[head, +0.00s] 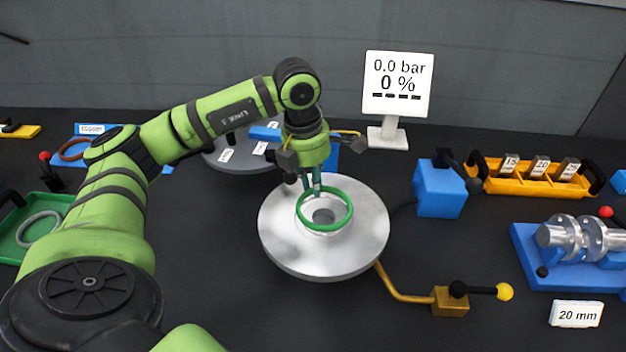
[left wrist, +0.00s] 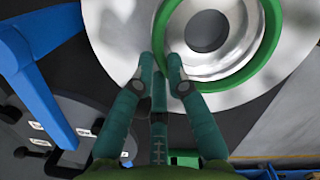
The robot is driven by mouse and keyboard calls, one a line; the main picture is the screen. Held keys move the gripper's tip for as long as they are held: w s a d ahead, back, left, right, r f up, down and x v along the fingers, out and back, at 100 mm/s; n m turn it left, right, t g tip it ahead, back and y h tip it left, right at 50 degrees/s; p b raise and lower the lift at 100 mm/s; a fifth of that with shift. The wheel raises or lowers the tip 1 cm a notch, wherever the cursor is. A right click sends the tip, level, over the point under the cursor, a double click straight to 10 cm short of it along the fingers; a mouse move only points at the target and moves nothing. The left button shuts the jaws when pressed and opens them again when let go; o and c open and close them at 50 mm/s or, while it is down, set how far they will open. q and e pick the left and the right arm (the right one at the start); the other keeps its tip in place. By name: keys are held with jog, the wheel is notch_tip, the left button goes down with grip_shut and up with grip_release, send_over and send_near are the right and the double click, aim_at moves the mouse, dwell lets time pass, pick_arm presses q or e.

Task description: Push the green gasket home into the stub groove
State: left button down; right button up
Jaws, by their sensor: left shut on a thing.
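The green gasket (head: 351,212) is a ring over the raised stub (head: 307,229) in the middle of a round silver flange (head: 280,240). My left gripper (head: 314,188) points down at the gasket's far side and is shut on its rim. In the left wrist view the fingertips (left wrist: 162,66) straddle the gasket (left wrist: 262,62), with the stub's dark bore inside the ring. The gasket looks level or slightly tilted and close to the stub. I cannot tell whether any part of it sits in the groove. My right gripper is not in view.
A brass lever (head: 405,297) with a yellow knob stands front right of the flange. A blue block (head: 440,190) is to the right, a gauge display (head: 397,85) reading 0.0 bar and 0 % behind. A grey disc (head: 225,150) with labels is back left.

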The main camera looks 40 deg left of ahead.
pick_arm(q)
jog(key=shift+f+b, duration=1.05)
jog(key=shift+f, duration=0.25)
jog(key=c, duration=1.2)
grip_release()
jog(key=shift+r, duration=0.1)
jog(key=shift+o, duration=0.2)
notch_tip(320, 180, up, 12)
jog(key=s, duration=0.1)
jog(key=shift+a, duration=0.4)
jog(key=shift+s, duration=0.1)
